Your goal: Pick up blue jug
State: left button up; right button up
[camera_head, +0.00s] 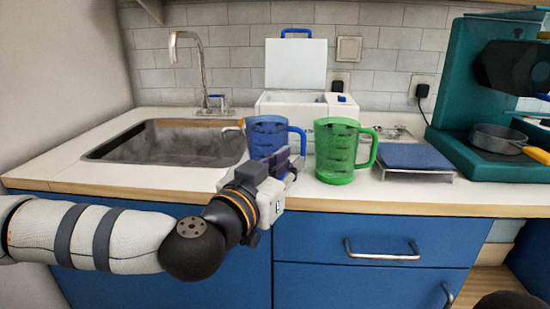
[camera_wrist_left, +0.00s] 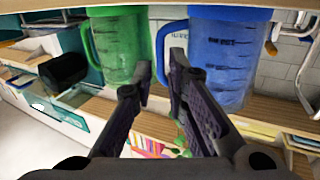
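The blue jug (camera_head: 268,137) stands upright on the counter, its handle on the right side in the head view. It also shows large and upside down in the left wrist view (camera_wrist_left: 222,60). My left gripper (camera_head: 288,165) is in front of the jug, near its handle. In the left wrist view the two dark fingers (camera_wrist_left: 162,72) are apart, with the blue handle (camera_wrist_left: 160,52) at the gap between their tips. I cannot tell whether they touch it. The jug's lower part is partly hidden behind the gripper in the head view. My right gripper is not in view.
A green jug (camera_head: 336,152) stands close on the right of the blue one. Right of it are a blue-topped scale (camera_head: 415,158) and a teal machine (camera_head: 462,105) with a pan (camera_head: 497,138). A sink (camera_head: 165,140) lies left, a white box (camera_head: 300,104) behind.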

aim_at(302, 148)
pick_arm(q)
jog(key=x, duration=0.6)
jog(key=shift+w+r, duration=0.1)
jog(key=shift+w, duration=0.25)
grip_shut()
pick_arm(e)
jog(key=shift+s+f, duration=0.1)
pick_arm(q)
jog(key=shift+r, duration=0.25)
